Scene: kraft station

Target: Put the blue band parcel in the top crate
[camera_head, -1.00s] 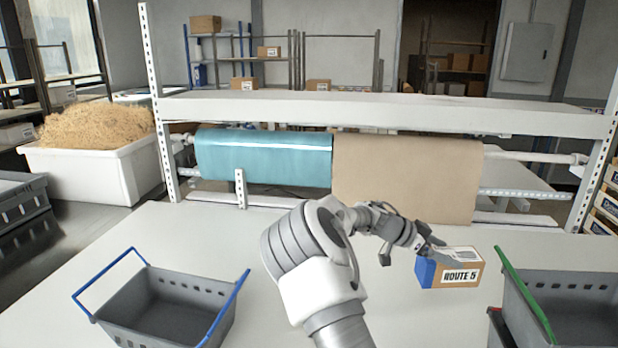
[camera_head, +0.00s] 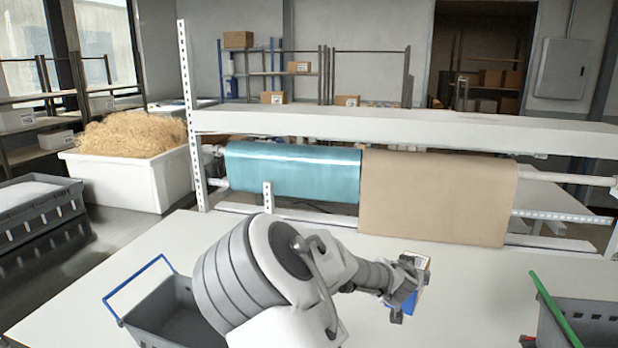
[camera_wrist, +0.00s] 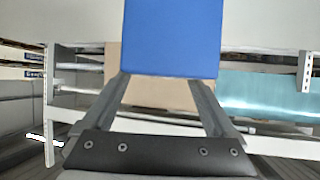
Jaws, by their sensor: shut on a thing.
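The blue band parcel is a small cardboard box with a blue end. My gripper (camera_head: 402,291) is shut on the parcel (camera_head: 411,301) above the grey-white table, right of centre in the head view. The fingers hide much of it there. In the wrist view the parcel's plain blue face (camera_wrist: 172,38) fills the top middle, between the fingertips. A grey crate with a green handle (camera_head: 592,322) is at the lower right, partly cut off. It appears to be the top crate, with a little red showing below it. My gripper is left of this crate, apart from it.
A grey crate with a blue handle (camera_head: 160,312) stands on the left of the table (camera_head: 90,285), partly behind my arm. A rack with a teal roll (camera_head: 290,172) and a brown paper roll (camera_head: 437,197) runs along the back. The table between parcel and green-handled crate looks clear.

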